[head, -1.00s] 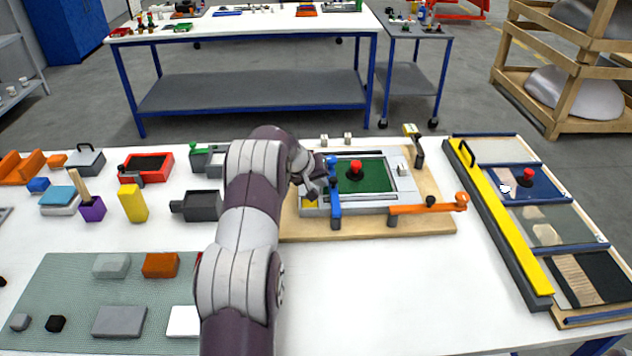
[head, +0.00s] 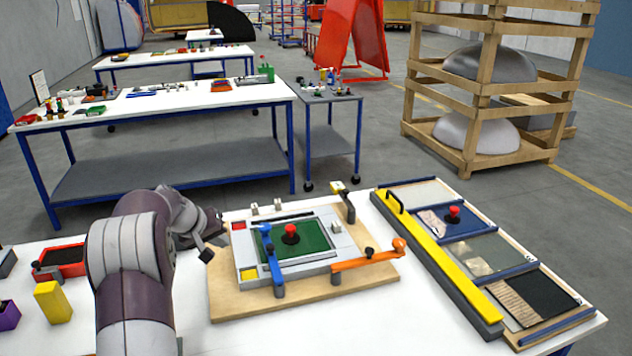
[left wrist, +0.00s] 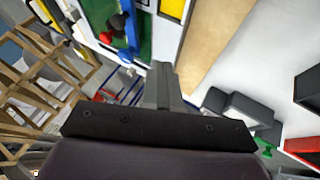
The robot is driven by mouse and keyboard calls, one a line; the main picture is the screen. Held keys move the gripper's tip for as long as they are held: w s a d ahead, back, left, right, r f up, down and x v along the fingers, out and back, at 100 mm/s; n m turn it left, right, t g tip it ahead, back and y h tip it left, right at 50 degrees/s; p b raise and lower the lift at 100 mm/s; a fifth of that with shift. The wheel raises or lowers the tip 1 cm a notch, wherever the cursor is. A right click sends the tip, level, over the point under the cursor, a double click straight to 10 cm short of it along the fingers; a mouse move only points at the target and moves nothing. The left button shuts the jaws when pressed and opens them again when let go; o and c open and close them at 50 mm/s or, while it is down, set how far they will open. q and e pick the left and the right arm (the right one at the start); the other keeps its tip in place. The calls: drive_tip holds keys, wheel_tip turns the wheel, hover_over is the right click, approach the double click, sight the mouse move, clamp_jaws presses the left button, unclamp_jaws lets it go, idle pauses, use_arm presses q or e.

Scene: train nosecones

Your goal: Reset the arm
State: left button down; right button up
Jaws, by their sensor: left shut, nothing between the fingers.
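My left arm comes in from the lower left of the head view. Its gripper (head: 212,243) is beside the left edge of the wooden board (head: 330,292), with nothing held. In the left wrist view the shut fingers (left wrist: 163,85) point up the picture. The board carries a grey frame with a green panel (head: 303,247), a red knob (head: 290,233), a blue lever (head: 271,262) and an orange lever (head: 365,262). My right gripper shows in neither view.
A rack of sample panels with a yellow bar (head: 440,256) lies to the right. A yellow block (head: 52,301) and a red tray (head: 60,260) are at the left. Bare white table lies in front of the board. Another workbench (head: 160,108) and a wooden crate (head: 480,100) stand behind.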

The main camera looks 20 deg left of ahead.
use_arm(q)
drive_tip(key=s+d+f+g, duration=0.4)
drive_tip(key=s+d+f, duration=0.25)
drive_tip(key=s, duration=0.35)
drive_tip(key=s+d+r+m+g+y+p, duration=0.1)
drive_tip(key=s+d+m, duration=0.6)
drive_tip(key=s+d, duration=1)
drive_tip(key=shift+s+d+r+g+p, duration=0.2)
drive_tip(key=shift+d+g+p, duration=0.2)
drive_tip(key=shift+d, duration=0.7)
